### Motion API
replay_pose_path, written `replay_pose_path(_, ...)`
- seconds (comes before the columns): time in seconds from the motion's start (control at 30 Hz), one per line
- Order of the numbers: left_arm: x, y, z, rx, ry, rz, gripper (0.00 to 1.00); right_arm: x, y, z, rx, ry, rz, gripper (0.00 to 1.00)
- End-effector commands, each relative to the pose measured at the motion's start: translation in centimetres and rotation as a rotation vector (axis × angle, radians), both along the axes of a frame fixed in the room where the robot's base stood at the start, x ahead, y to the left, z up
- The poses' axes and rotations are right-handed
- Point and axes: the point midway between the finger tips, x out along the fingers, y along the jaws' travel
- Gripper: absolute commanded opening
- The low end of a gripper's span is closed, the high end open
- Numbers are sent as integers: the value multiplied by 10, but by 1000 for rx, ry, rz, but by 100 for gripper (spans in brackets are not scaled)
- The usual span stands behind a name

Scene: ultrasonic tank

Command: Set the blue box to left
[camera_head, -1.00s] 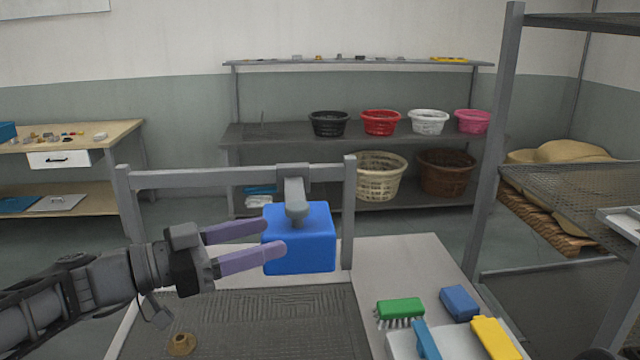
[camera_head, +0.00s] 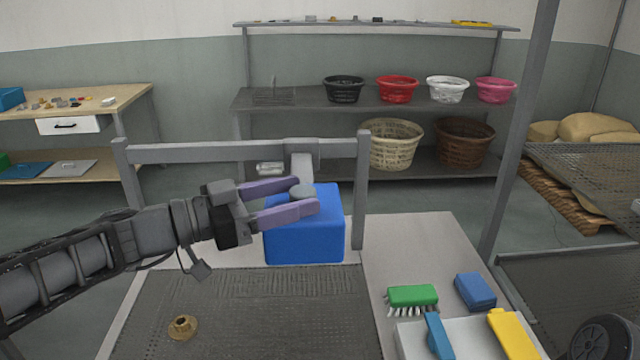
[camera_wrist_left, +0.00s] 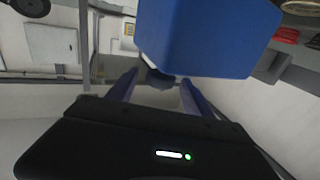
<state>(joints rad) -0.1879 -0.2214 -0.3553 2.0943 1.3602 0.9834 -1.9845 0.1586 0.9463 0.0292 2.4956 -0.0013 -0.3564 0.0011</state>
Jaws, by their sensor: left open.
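The blue box (camera_head: 304,234) is beneath a grey bracket on the crossbar of a grey frame (camera_head: 235,151), near its right post. A round grey knob (camera_head: 302,192) sits at the top of the box. My left gripper (camera_head: 307,195) is open, its two purple fingers reaching in from the left at the height of the box top, one on either side of the knob. Contact with the knob cannot be told. In the left wrist view the box (camera_wrist_left: 205,35) fills the top middle, with the fingers (camera_wrist_left: 154,82) below it. My right gripper is not in view.
A dark ribbed surface (camera_head: 250,315) lies in front, with a small brass piece (camera_head: 183,327) on it. To the right are a green brush (camera_head: 412,296), a blue sponge (camera_head: 475,291) and a white tray (camera_head: 408,340). A grey rack post (camera_head: 520,130) stands farther right.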

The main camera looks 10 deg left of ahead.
Motion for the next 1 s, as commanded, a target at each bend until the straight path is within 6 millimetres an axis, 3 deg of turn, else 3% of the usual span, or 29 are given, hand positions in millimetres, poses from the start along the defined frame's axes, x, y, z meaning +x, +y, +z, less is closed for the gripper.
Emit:
replay_pose_path(0.3, 27, -36, 2, 1, 1, -1, 60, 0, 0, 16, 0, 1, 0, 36)
replay_pose_path(0.67, 30, -40, 0, 1, -1, 2, 59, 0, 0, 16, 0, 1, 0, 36)
replay_pose_path(1.0, 30, -40, 0, 1, -1, 1, 31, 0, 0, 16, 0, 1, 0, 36)
